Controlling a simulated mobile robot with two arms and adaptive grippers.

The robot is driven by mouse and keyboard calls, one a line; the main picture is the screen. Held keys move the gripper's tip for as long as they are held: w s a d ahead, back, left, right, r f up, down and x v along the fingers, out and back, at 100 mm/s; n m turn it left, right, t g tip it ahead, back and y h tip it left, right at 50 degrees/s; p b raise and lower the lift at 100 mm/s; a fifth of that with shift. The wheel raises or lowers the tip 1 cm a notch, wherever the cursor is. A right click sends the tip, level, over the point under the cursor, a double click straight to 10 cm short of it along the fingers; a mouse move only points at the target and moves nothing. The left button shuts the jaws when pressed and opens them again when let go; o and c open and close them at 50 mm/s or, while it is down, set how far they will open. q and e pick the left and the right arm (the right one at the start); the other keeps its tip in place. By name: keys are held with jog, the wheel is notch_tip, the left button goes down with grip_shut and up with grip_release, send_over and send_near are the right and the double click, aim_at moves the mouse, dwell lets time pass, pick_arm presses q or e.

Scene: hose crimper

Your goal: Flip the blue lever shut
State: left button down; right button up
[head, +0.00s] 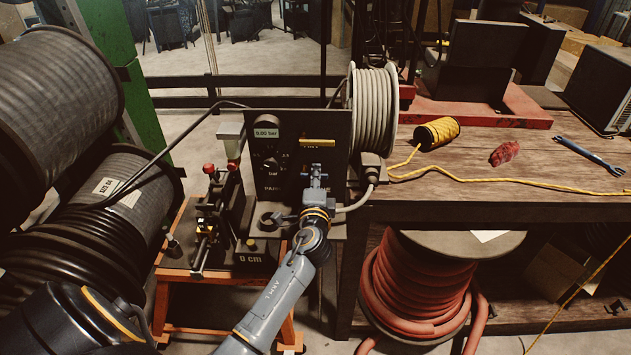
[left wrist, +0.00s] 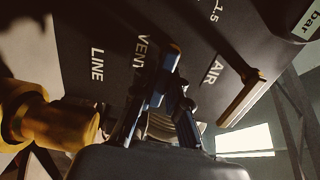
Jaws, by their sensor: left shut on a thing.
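My left gripper (head: 315,190) is at the front of the dark control panel (head: 268,185), its fingers pointing at the panel's lower right part. In the left wrist view the left gripper (left wrist: 163,110) is shut by the VENT label. A narrow blue piece (left wrist: 158,88), which looks like the blue lever, shows between the fingers. The fingers hide most of it, and its exact angle cannot be told. A yellow lever (head: 318,142) stands out level at the AIR label, to the right in the left wrist view (left wrist: 242,97). My right gripper is not in view.
A brass-coloured fitting (left wrist: 45,118) is left of the gripper in the left wrist view. A grey hose reel (head: 373,110) stands right of the panel. Large black hose reels (head: 60,100) fill the left. The workbench (head: 480,190) carries yellow cord (head: 437,132) and a wrench (head: 588,155).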

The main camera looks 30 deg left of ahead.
pick_arm(q)
jog(key=shift+n, duration=0.3)
jog(key=c, duration=1.3)
grip_release()
jog(key=v, duration=1.2)
jog(key=shift+s, duration=0.1)
